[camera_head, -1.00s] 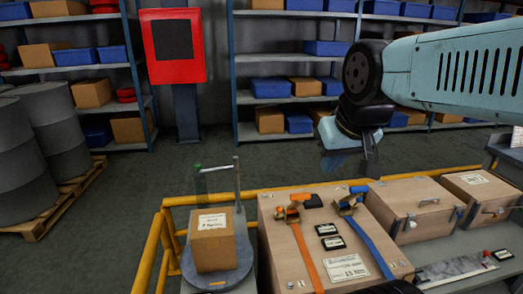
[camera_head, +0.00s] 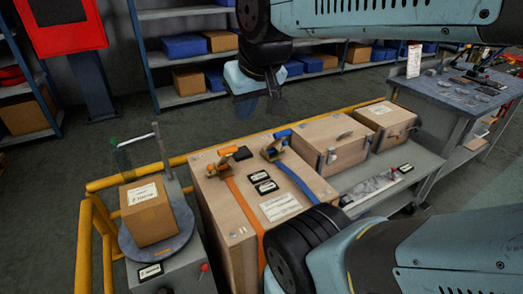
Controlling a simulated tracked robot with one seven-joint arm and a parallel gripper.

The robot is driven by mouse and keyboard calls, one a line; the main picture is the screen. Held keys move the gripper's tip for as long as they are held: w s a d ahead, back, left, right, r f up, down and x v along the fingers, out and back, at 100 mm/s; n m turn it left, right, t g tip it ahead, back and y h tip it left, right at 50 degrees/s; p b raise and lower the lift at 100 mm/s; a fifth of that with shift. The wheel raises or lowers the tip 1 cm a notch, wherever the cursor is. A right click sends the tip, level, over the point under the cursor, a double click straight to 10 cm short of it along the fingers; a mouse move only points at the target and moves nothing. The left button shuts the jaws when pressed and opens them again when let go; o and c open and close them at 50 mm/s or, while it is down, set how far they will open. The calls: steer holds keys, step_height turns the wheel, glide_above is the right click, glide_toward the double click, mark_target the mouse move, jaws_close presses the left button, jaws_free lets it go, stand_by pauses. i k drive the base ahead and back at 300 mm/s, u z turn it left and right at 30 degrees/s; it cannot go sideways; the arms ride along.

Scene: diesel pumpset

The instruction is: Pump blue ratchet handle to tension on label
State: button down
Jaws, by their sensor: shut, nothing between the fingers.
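The blue ratchet (camera_head: 277,148), with a brown and metal body, sits at the back edge of a wooden crate (camera_head: 222,208). Its blue strap (camera_head: 300,183) runs forward over the crate lid. A white label (camera_head: 281,207) lies on the lid, its text too small to read. My gripper (camera_head: 258,106) points down, shut and empty. It appears above the ratchet in the picture, apart from it, over or beyond the crate's back edge. Its distance is hard to tell. The ratchet handle's exact angle is unclear.
An orange ratchet (camera_head: 222,165) with an orange strap sits left of the blue one. Two black plates (camera_head: 259,177) lie between the straps. A yellow rail (camera_head: 135,180) runs behind. A carton (camera_head: 148,214) on a round scale stands left. Smaller wooden boxes (camera_head: 325,142) stand right.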

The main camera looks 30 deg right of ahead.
mark_target(279, 136)
steer(key=k, duration=1.35)
steer(key=z, duration=0.6)
steer(key=i, duration=1.45)
steer(key=u, duration=0.15)
